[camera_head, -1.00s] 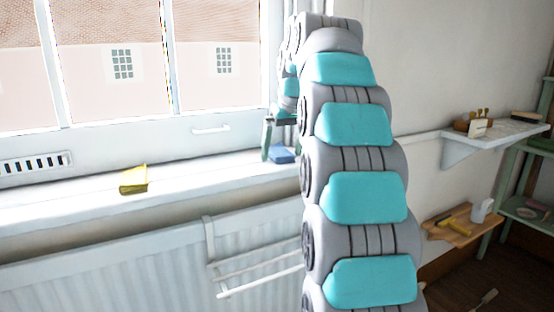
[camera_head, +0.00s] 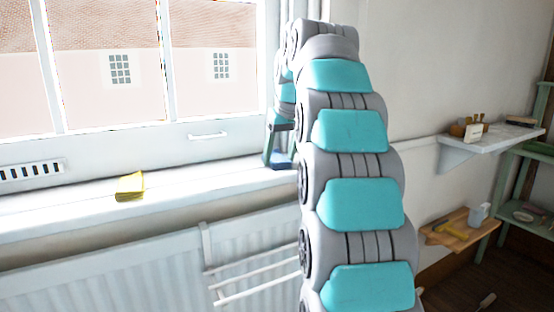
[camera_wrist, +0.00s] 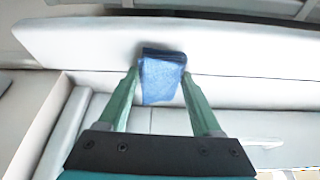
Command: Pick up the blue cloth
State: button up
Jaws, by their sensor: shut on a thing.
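The blue cloth (camera_wrist: 161,78) is a small folded piece at the window sill, seen in the wrist view between my two green fingers. My gripper (camera_wrist: 160,75) is shut on it, with a fingertip at each side of the cloth. In the head view my gripper (camera_head: 280,160) points down at the right end of the sill, partly behind my arm. Only a dark blue bit of the cloth (camera_head: 281,166) shows there, low between the fingers. I cannot tell whether the cloth still touches the sill.
A yellow folded cloth (camera_head: 130,186) lies on the white window sill (camera_head: 70,213), left of my gripper. A radiator (camera_head: 110,270) with a rail (camera_head: 255,285) is below. On the right are a white shelf (camera_head: 490,140) and a wooden board (camera_head: 455,232) with tools.

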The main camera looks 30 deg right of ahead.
aim_at(279, 154)
jog(key=shift+r, duration=0.2)
jog(key=shift+r, duration=0.65)
jog(key=shift+r+p, duration=0.85)
jog(key=shift+r, duration=0.1)
jog(key=shift+s, duration=0.1)
jog(key=shift+s+a, duration=0.1)
jog(key=shift+s, duration=0.5)
jog(key=s+a+r+b, duration=0.1)
jog(key=s+b, duration=0.1)
jog(key=s, duration=1.2)
jog(key=shift+s+a+r+b, duration=0.2)
jog(key=shift+s+a+b, duration=0.1)
jog(key=shift+a, duration=0.1)
